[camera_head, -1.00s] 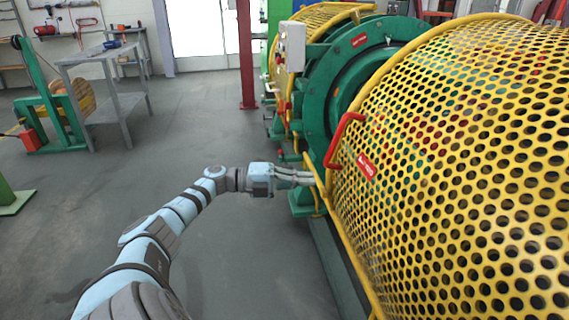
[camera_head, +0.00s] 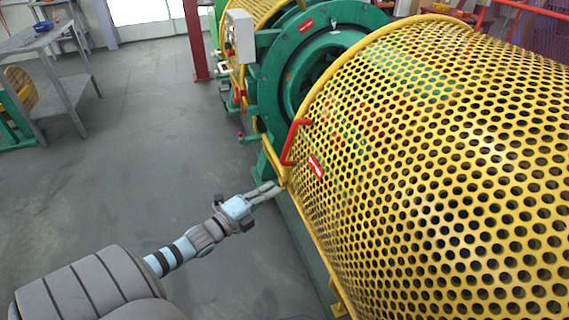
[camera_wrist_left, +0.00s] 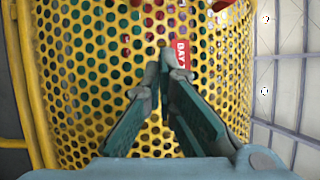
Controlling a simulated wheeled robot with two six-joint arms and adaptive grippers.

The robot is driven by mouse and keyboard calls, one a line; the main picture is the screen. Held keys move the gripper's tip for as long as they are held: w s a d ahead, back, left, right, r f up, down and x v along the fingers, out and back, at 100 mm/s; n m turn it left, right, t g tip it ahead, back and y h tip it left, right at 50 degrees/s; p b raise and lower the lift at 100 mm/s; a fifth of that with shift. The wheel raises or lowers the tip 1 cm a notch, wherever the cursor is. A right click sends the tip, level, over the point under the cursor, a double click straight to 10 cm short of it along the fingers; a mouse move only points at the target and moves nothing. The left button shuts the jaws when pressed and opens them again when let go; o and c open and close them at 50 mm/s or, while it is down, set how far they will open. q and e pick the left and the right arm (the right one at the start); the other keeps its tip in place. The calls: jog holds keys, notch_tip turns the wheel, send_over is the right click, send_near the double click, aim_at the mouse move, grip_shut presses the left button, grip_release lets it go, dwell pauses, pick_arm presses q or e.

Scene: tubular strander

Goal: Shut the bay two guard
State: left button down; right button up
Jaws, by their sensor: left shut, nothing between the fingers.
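The large curved guard (camera_head: 430,170) of yellow perforated sheet fills the right of the head view. It has a red bar handle (camera_head: 292,142) and a small red label (camera_head: 316,167) near its left end. The label's bay number is not clear to me. My left gripper (camera_head: 279,187) is at the guard's lower left edge, below the handle. In the left wrist view the fingers (camera_wrist_left: 166,58) are shut, with nothing between them, against the perforated sheet (camera_wrist_left: 85,70). Whether they touch it I cannot tell. My right gripper is not in view.
Green machine rings (camera_head: 275,65) and a grey control box (camera_head: 239,36) stand beyond the guard. A red post (camera_head: 196,40) rises behind. A grey table (camera_head: 60,85) stands at the far left. The floor (camera_head: 130,150) between is clear.

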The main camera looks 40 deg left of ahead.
aim_at(299, 162)
pick_arm(q)
jog(key=w, duration=0.3)
jog(key=w+b, duration=0.1)
jog(key=w, duration=0.1)
jog(key=w+d+b, duration=0.1)
jog(key=w, duration=0.2)
jog(key=shift+w+r, duration=0.35)
jog(key=a, duration=0.1)
jog(key=w+a+b, duration=0.1)
jog(key=shift+a+f, duration=0.2)
jog(key=shift+a, duration=0.1)
jog(key=shift+w+a+r, duration=0.1)
jog(key=shift+w+a, duration=0.05)
jog(key=shift+a, duration=0.5)
